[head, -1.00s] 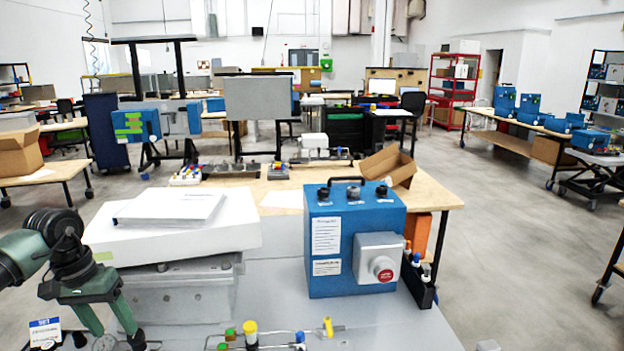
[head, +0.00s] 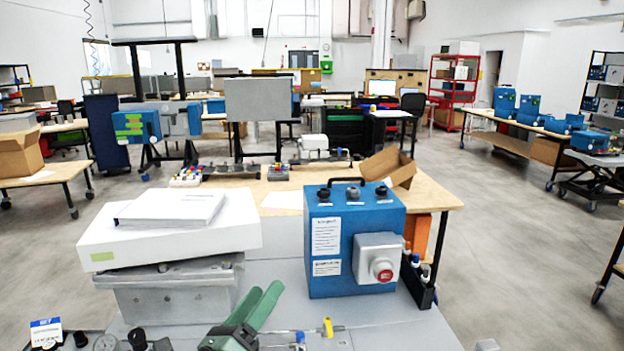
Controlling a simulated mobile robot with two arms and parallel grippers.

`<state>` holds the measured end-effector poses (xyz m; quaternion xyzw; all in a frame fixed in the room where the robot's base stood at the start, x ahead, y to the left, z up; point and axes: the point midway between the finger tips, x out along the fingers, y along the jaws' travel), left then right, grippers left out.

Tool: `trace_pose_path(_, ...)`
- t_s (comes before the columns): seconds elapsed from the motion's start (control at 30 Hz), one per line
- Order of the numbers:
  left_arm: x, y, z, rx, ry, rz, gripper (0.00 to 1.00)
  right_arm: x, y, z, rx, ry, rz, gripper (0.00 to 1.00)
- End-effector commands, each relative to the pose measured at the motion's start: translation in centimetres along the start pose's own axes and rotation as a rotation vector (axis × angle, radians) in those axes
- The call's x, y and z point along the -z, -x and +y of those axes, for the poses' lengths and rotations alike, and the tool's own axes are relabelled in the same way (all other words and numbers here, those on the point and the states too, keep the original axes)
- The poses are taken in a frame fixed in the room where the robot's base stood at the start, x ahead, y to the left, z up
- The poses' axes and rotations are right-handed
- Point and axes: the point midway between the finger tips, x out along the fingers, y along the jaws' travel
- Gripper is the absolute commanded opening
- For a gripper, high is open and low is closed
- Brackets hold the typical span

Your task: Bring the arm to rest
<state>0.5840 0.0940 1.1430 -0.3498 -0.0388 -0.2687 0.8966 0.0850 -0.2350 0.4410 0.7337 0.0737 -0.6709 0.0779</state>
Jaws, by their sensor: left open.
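My left gripper (head: 260,304) shows at the bottom centre of the head view. Its two green fingers point up and to the right, with a gap between them and nothing held. It is above the grey bench top (head: 400,325), left of the blue analyser box (head: 335,275) and right of the grey metal unit (head: 175,295). It hides part of the small fittings at the bench's front. My right gripper is not in view.
The blue box has a handle, knobs and a red button. A white case (head: 165,240) with papers (head: 170,208) lies on the grey unit. Yellow-tipped and blue-tipped fittings (head: 327,327) lie at the front. A wooden table (head: 440,197) stands behind.

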Motion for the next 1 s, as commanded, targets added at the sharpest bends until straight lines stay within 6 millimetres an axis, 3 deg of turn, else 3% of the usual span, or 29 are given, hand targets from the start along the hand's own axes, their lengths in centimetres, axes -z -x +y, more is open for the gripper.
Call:
trace_pose_path(0.03, 0.4, 2.0, 2.3, -0.141, 0.248, -0.052, 0.59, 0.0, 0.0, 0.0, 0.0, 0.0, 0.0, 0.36)
trace_pose_path(0.1, 1.2, 5.4, 5.8, -0.343, 0.582, -0.139, 0.59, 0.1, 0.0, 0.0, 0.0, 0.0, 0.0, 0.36)
trace_pose_path(0.2, 3.9, 11.4, 9.9, -0.62, 0.998, -0.275, 0.59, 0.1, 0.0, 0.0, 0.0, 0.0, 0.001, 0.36)
trace_pose_path(0.33, 8.2, 19.4, 12.4, -0.935, 1.397, -0.463, 0.59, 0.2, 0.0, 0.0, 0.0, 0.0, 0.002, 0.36)
trace_pose_path(0.4, 10.1, 23.1, 12.6, -1.07, 1.542, -0.553, 0.59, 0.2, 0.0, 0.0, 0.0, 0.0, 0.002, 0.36)
trace_pose_path(0.6, 13.9, 30.6, 11.4, -1.356, 1.786, -0.764, 0.59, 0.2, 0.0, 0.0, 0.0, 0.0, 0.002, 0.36)
trace_pose_path(0.9, 17.3, 38.7, 7.8, -1.676, 1.96, -1.037, 0.59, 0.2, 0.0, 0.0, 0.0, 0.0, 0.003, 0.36)
trace_pose_path(0.93, 17.7, 39.3, 7.7, -1.699, 1.967, -1.058, 0.59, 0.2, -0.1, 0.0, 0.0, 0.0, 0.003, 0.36)
trace_pose_path(1.0, 19.6, 39.2, 9.7, -1.702, 1.955, -1.051, 0.59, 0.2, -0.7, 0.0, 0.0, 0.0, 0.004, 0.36)
